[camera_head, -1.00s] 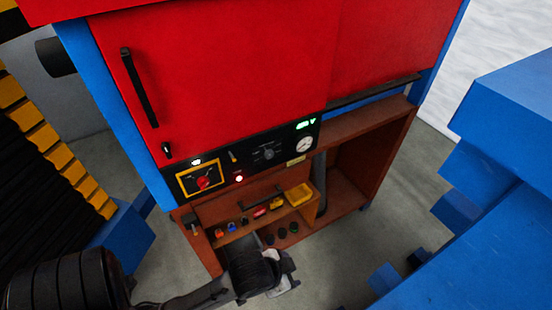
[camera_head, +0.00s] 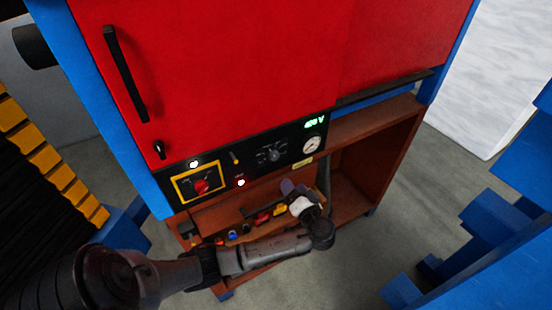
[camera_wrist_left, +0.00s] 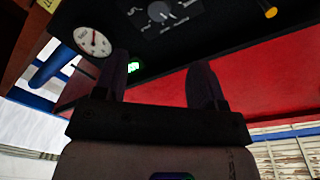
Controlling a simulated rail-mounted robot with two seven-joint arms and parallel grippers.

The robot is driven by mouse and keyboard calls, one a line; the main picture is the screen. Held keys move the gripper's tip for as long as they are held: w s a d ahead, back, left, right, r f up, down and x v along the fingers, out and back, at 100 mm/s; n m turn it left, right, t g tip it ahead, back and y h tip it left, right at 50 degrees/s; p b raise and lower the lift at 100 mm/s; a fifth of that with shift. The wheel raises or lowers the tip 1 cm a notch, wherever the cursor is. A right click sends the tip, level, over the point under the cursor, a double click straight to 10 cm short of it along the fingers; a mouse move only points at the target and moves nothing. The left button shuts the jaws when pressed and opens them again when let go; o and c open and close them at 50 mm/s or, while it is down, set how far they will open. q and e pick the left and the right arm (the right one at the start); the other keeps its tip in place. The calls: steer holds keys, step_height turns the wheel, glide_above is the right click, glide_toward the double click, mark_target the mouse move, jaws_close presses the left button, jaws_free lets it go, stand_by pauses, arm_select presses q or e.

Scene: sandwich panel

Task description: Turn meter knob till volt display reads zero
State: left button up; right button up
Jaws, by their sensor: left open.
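The grey meter knob (camera_head: 274,155) sits on the black control panel (camera_head: 228,172) below the red cabinet door; it also shows at the top of the left wrist view (camera_wrist_left: 160,12). The green volt display (camera_head: 315,122) is lit, with digits too small to read surely; its glow shows beside a finger in the left wrist view (camera_wrist_left: 132,66). A round white dial gauge (camera_head: 312,145) is below the display. My left gripper (camera_head: 288,187) is open and empty, below and in front of the knob, apart from it. My right gripper is not in view.
A red rotary switch (camera_head: 202,187) on a yellow plate is at the panel's left. A wooden shelf (camera_head: 205,218) below holds several small coloured parts, including a yellow one (camera_head: 279,209). A long black handle (camera_head: 126,75) sticks out from the red door.

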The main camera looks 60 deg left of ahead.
mark_target(275, 158)
arm_select(q)
steer(key=shift+n, duration=0.4)
steer(key=a+p, duration=0.1)
steer(key=a, duration=0.3)
steer(key=w+a+p, duration=0.1)
steer(key=a, duration=0.3)
steer(key=a+p, duration=0.1)
steer(key=a, duration=0.3)
steer(key=shift+w, duration=0.15)
steer(key=shift+w+a+f, duration=0.1)
steer(key=shift+a, duration=0.7)
steer(key=c, duration=0.9)
